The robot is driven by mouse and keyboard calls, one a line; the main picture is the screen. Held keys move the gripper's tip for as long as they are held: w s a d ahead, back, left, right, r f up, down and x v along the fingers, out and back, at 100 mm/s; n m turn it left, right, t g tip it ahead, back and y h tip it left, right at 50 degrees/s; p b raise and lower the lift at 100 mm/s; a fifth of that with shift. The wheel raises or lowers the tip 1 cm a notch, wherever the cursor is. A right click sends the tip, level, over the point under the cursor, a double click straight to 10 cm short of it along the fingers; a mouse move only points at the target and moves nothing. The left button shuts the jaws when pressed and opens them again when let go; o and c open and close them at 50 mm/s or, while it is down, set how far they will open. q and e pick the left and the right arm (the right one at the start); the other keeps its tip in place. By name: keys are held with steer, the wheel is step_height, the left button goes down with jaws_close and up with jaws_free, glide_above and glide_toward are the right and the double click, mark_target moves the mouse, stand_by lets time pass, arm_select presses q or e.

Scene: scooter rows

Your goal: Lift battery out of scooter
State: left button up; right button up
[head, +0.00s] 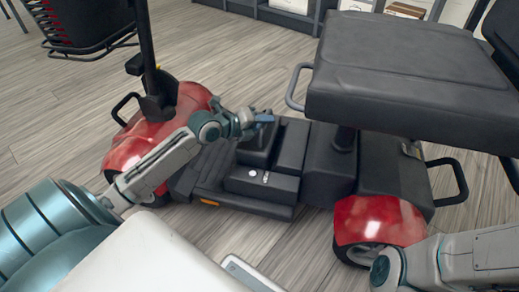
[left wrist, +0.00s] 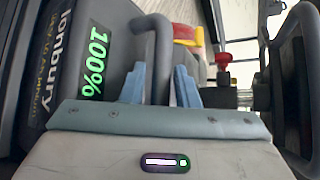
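The battery is a dark box (head: 257,147) on the middle of the scooter's deck, below the seat. In the left wrist view the battery (left wrist: 112,25) shows a lit green 100% and the lettering Ionbury, with a grey bar handle (left wrist: 162,45). My left gripper (head: 266,117) is at the top of the battery. In the left wrist view its blue fingers (left wrist: 160,84) stand on either side of the handle, with a narrow gap on each side. The red and black scooter (head: 325,160) stands on the floor. My right gripper is out of view.
The scooter's black seat (head: 410,85) overhangs to the right of the battery. The steering column (head: 146,45) rises at the left. A black wire basket (head: 80,25) is at the top left and shelving (head: 270,12) at the back. Floor around the scooter is clear.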

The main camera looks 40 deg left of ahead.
arm_select(q)
steer(key=shift+w+d+f, duration=0.15)
steer(key=shift+w+d, duration=0.05)
steer(key=shift+w, duration=0.2)
jaws_close()
stand_by(1.1)
